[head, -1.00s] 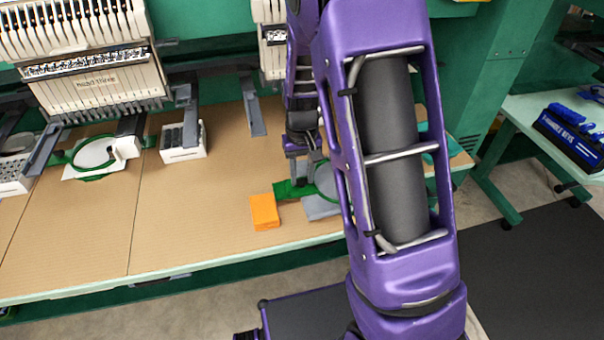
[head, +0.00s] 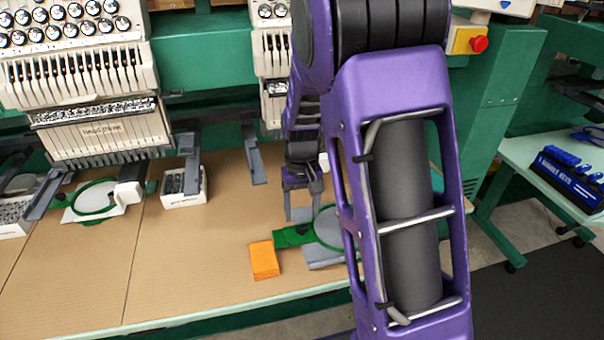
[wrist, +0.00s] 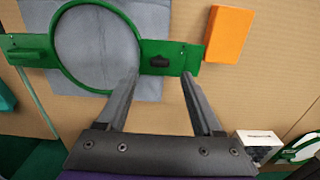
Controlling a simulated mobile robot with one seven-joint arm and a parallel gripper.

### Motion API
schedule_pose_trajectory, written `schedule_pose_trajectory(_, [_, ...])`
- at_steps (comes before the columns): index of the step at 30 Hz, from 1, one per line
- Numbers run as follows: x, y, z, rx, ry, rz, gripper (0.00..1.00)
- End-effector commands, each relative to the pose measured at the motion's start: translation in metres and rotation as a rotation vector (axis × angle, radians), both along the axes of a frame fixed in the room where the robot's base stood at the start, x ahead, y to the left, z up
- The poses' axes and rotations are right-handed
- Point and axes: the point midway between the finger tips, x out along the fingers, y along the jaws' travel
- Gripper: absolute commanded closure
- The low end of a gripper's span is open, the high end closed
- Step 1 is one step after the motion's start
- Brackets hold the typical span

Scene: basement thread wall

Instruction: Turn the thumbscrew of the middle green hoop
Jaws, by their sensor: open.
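A green hoop (wrist: 57,45) with grey fabric (wrist: 95,45) stretched in it lies on the table in the wrist view. It also shows in the head view (head: 317,232), partly hidden by my arm. A dark thumbscrew (wrist: 158,62) sits on the green bracket (wrist: 190,58) just right of the hoop ring. My gripper (wrist: 160,76) is open, with one fingertip on each side of the thumbscrew in the picture. I cannot tell whether they touch it. In the head view my gripper (head: 303,212) points down over the bracket.
An orange block (head: 264,260) lies at the bracket's end. Another green hoop (head: 95,198) lies at left beneath an embroidery machine head (head: 100,125). A white bin (head: 184,188) stands between them. The table's front left is clear.

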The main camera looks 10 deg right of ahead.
Motion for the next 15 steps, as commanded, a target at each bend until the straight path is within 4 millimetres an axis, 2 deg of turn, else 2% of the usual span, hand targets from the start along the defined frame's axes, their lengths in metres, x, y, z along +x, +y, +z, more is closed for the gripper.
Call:
schedule_pose_trajectory(1, [0.001, 0.000, 0.016, 0.001, -0.005, 0.000, 0.32])
schedule_pose_trajectory(9, [0.001, 0.000, 0.082, 0.000, -0.005, 0.000, 0.32])
schedule_pose_trajectory(15, [0.000, 0.000, 0.115, 0.000, -0.002, 0.000, 0.32])
